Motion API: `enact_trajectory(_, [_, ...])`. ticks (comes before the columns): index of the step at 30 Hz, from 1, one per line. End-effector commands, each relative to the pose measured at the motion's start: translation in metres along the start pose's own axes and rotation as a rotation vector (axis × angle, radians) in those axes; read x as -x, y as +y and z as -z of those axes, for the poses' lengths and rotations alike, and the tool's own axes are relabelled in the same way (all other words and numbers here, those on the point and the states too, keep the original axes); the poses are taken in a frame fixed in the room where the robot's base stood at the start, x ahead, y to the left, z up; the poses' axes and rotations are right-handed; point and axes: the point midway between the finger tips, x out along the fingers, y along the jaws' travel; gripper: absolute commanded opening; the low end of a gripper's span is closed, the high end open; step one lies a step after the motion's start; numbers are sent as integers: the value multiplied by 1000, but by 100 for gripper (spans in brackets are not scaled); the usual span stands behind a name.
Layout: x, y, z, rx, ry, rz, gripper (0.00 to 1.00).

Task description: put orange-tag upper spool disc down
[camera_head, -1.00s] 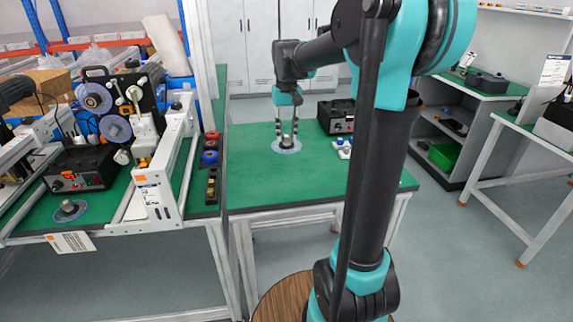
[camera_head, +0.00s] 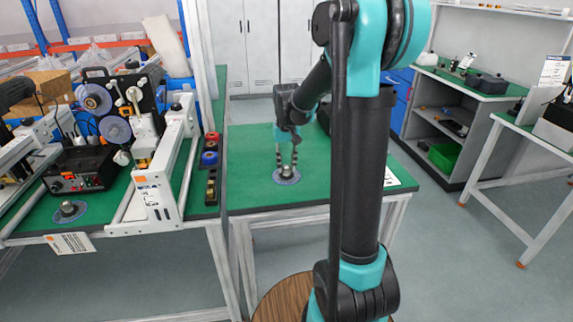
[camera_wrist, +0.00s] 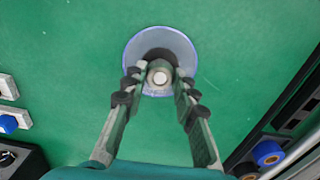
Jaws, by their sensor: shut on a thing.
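A pale blue-violet spool disc (camera_head: 287,177) with a dark centre and a metal hub is at the green table in the middle of the head view. It also shows in the wrist view (camera_wrist: 183,50). My gripper (camera_head: 287,166) points down from above, its fingers shut on the disc's hub (camera_wrist: 159,76). The disc is flat and low over the tabletop; I cannot tell whether it touches. No orange tag shows on this disc.
The green tabletop (camera_head: 250,150) around the disc is clear. Red, blue and yellow rolls (camera_head: 210,158) line its left side. A spool machine (camera_head: 122,110) stands at left, with another disc (camera_head: 70,211) on the bench before it. A black box is partly hidden behind my arm.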

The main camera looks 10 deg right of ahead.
Motion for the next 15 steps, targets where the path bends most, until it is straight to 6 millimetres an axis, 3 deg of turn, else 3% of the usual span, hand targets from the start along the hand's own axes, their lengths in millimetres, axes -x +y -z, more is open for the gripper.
enact_trajectory(4, [-1,0,0,0,0,0,0])
enact_trajectory(5, [-1,0,0,0,0,0,30])
enact_trajectory(9, [-1,0,0,0,0,0,47])
enact_trajectory(15, [-1,0,0,0,0,0,48])
